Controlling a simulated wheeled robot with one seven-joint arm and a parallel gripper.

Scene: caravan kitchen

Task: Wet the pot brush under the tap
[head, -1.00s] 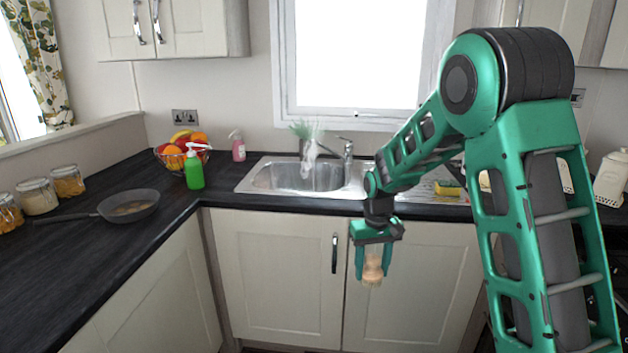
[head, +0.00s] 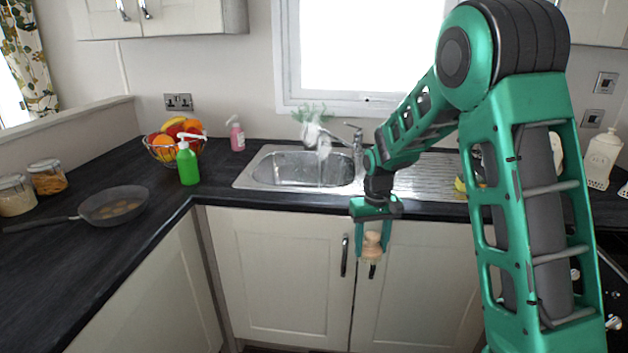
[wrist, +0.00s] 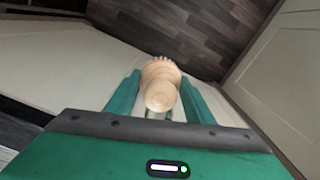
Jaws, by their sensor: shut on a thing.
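My gripper (head: 373,240) is shut on the pot brush (head: 372,246), a pale wooden brush. It holds the brush in front of the cupboard doors, below the counter edge. In the wrist view the brush (wrist: 161,85) sits between my fingers, its round knob towards the camera and its bristles at the far end. The tap (head: 352,140) stands behind the steel sink (head: 268,171). A whitish stream or splash shows above the basin, but I cannot tell exactly what it is. The brush is apart from both sink and tap.
A green soap bottle (head: 188,165), a fruit bowl (head: 162,152) and a pink bottle (head: 236,135) stand left of the sink. A frying pan (head: 113,205) and jars (head: 47,178) are on the left counter. The counter's front edge (head: 290,199) lies behind my gripper.

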